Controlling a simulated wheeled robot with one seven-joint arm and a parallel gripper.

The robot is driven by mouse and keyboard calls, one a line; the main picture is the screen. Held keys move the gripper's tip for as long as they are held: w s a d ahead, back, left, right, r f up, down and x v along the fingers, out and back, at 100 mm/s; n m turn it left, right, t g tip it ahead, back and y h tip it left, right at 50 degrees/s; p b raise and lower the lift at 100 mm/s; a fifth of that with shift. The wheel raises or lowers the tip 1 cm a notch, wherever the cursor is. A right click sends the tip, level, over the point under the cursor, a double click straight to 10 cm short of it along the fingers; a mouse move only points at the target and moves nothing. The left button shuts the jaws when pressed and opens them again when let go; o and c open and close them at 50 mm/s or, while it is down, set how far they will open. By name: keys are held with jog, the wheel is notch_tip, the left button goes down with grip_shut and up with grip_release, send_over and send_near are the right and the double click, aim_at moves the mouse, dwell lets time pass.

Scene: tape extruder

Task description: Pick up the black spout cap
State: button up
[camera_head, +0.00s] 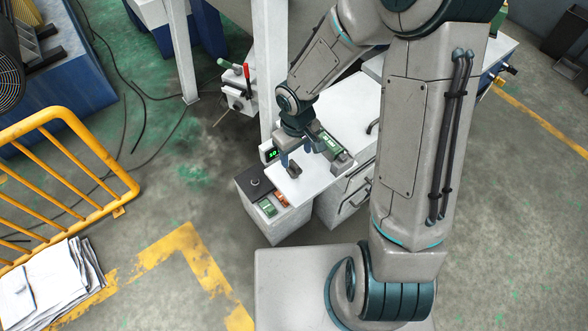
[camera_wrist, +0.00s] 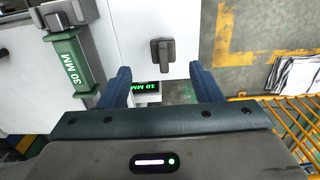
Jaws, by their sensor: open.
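The black spout cap (camera_head: 294,169) sits on the white work surface, near its left end by the small control box. In the wrist view the dark cap (camera_wrist: 162,53) lies just beyond the fingertips and between their lines. My gripper (camera_head: 294,154) is above the surface close to the cap. Its two blue fingers also show in the wrist view (camera_wrist: 160,70), spread apart with nothing between them. I cannot tell the exact height of the fingers over the cap.
A green block marked 30 MM (camera_wrist: 70,62) is on the machine beside my gripper. A lit green display (camera_wrist: 146,87) shows near the left finger. A yellow railing (camera_head: 65,165) and stacked sheets (camera_head: 50,285) are farther left.

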aim_at(294, 163)
jog(key=shift+a+f, duration=0.15)
jog(key=shift+f, duration=1.4)
jog(key=shift+a+f, duration=0.15)
jog(key=shift+f, duration=1.35)
jog(key=shift+c, duration=0.4)
jog(key=c, duration=1)
